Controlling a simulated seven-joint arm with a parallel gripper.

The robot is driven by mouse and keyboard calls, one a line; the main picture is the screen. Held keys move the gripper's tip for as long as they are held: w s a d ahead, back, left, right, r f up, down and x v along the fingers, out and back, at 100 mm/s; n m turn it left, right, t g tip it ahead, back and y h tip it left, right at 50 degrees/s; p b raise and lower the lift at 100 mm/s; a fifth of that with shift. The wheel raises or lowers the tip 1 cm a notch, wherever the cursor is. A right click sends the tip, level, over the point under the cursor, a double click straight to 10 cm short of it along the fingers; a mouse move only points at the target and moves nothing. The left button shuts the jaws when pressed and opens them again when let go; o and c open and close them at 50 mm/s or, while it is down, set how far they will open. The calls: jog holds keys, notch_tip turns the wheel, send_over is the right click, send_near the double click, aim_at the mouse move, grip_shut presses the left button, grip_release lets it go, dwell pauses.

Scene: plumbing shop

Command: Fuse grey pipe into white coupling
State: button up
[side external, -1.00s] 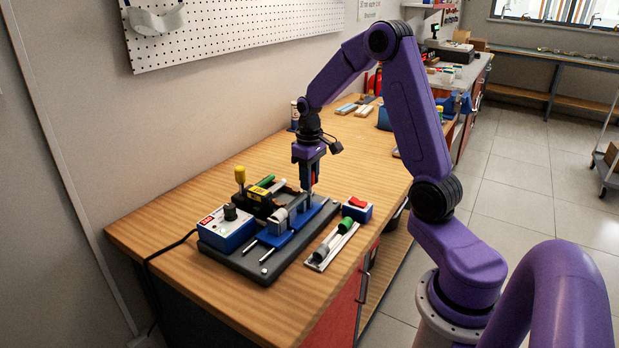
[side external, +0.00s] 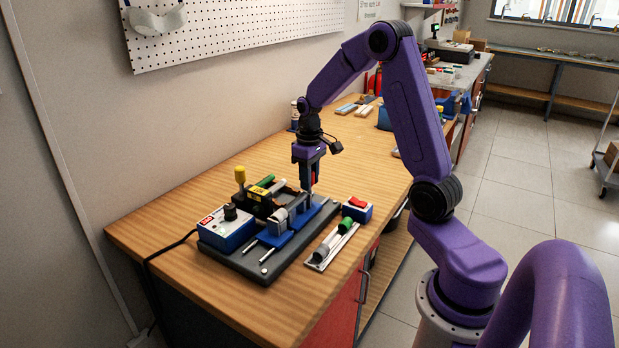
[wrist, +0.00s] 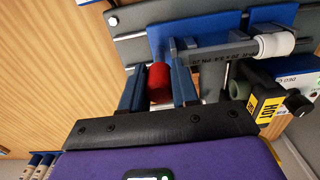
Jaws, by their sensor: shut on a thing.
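The grey pipe (wrist: 225,52), with printed text, lies across the blue fixture (wrist: 165,32) between dark clamp jaws. The white coupling (wrist: 277,43) is at the pipe's right end in the wrist view, and the two meet there; how deep the pipe sits cannot be told. My gripper (wrist: 158,90) has its blue fingers on either side of a red cylindrical handle (wrist: 158,78) beside the fixture and is shut on it. In the side view my gripper (side external: 311,192) is low over the far end of the fixture; its fingertips are partly hidden.
A black heater tool (wrist: 263,106) with a yellow HOT label stands close beside the pipe. A blue-and-white control box (side external: 226,228) sits at the fixture's left. A red-topped box (side external: 357,207) and a tray (side external: 320,264) of short pipe pieces lie to the right. The bench behind is mostly clear.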

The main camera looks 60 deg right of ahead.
jog(key=shift+w+d+r, duration=0.1)
jog(key=shift+w, duration=0.05)
jog(key=shift+d, duration=2.1)
jog(key=o, duration=0.9)
jog(key=shift+r, duration=3.95)
jog(key=shift+a, duration=0.15)
